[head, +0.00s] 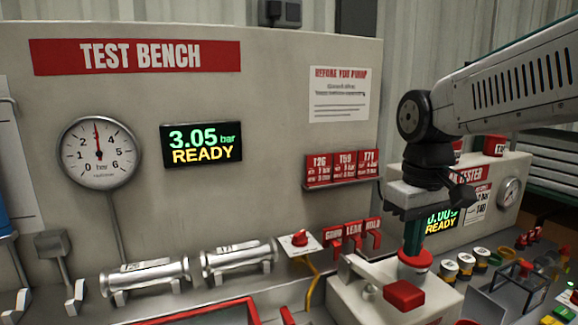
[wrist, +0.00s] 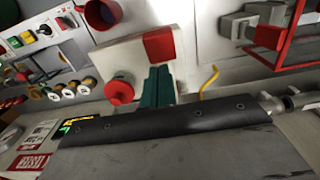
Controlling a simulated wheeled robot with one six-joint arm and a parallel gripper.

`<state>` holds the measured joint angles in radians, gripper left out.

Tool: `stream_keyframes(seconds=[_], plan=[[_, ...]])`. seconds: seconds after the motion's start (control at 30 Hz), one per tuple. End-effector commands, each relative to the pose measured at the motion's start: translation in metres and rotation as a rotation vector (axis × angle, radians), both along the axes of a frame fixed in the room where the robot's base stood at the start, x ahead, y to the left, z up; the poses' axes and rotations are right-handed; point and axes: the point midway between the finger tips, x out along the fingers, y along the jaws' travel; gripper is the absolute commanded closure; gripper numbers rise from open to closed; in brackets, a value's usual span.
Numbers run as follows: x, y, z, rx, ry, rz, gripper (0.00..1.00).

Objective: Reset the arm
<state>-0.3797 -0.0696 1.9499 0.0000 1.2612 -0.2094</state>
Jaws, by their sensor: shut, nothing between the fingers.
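My arm reaches in from the right in the head view. My gripper (head: 413,240) points down with its teal fingers together and nothing between them. It is in front of the tester box (head: 490,195) and just above a red round knob (head: 414,262) on a pale block. I cannot tell whether the fingertips touch the knob. In the wrist view, the shut teal fingers (wrist: 157,85) lie between the red knob (wrist: 120,92) and a red square block (wrist: 159,46).
The test bench panel (head: 270,95) stands behind, with a gauge (head: 99,152) and a display (head: 202,143) reading 3.05 bar READY. Two metal cylinders (head: 240,258) lie in front of it. Several capped items (head: 465,262) crowd the right. A dark bar (wrist: 160,120) crosses the wrist view.

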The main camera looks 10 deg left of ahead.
Motion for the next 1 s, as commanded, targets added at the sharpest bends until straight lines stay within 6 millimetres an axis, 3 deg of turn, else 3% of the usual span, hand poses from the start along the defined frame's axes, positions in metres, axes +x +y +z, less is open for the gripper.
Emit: stream_keyframes(seconds=[0.13,0.5,0.7,0.83,1.0], plan=[[-0.015,-0.006,-0.017,-0.014,0.032,-0.049,1.0],[-0.132,-0.1,-0.041,-0.011,0.019,-0.335,1.0],[-0.186,-0.135,-0.056,0.006,-0.024,-0.473,1.0],[-0.208,-0.149,-0.062,0.016,-0.059,-0.533,1.0],[-0.218,-0.159,-0.058,0.028,-0.104,-0.578,1.0]])
